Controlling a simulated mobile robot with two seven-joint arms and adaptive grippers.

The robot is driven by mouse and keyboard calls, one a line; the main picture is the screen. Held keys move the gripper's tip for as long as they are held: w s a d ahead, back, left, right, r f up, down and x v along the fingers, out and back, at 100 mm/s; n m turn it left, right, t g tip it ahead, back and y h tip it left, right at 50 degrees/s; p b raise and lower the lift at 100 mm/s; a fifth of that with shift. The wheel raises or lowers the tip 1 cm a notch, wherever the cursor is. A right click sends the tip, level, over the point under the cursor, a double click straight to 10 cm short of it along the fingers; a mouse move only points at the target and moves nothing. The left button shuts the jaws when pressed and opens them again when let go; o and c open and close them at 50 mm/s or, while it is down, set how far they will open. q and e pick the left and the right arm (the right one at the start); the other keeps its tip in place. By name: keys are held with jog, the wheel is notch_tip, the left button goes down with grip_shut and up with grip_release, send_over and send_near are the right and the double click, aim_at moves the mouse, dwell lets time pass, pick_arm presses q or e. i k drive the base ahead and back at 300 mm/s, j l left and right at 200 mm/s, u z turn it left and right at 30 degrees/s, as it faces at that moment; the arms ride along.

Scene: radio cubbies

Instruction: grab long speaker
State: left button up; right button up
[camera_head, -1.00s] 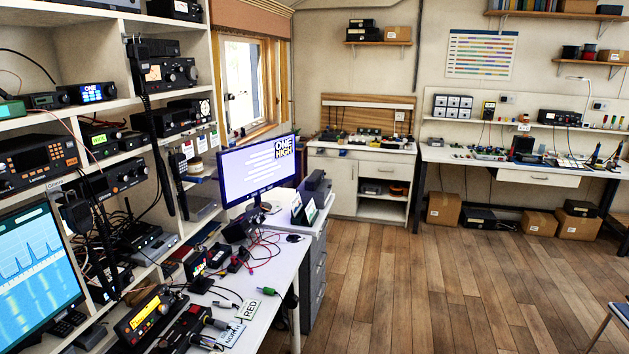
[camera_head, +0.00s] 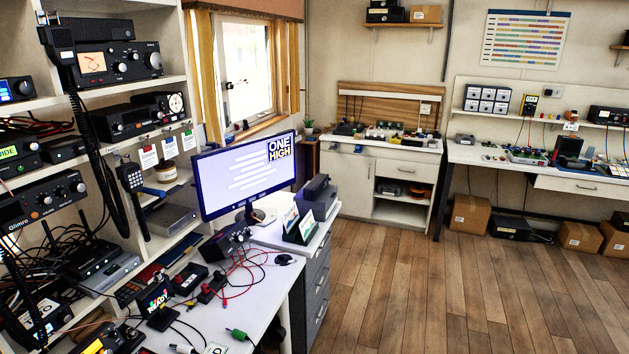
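A long dark box (camera_head: 100,32) lies on top of a radio on the left shelf. It has a wide, low shape, but I cannot tell for sure that it is the long speaker. Another dark, elongated box (camera_head: 318,196) sits on the drawer unit right of the monitor; I cannot tell whether it is a speaker. Neither of my grippers is in view.
A white desk (camera_head: 255,285) with a monitor (camera_head: 245,175), cables and small devices stands in front. The left shelf (camera_head: 130,90) is crowded with radios. A drawer unit (camera_head: 318,290) stands beyond the desk.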

aim_at(312, 191)
jog(key=i+l+u, duration=0.15)
jog(key=i+l, duration=0.4)
jog(key=i+l+u, duration=0.15)
jog(key=i+l, duration=0.45)
jog(key=i+l+u, duration=0.15)
jog(key=i+l, duration=0.35)
jog(key=l, duration=0.25)
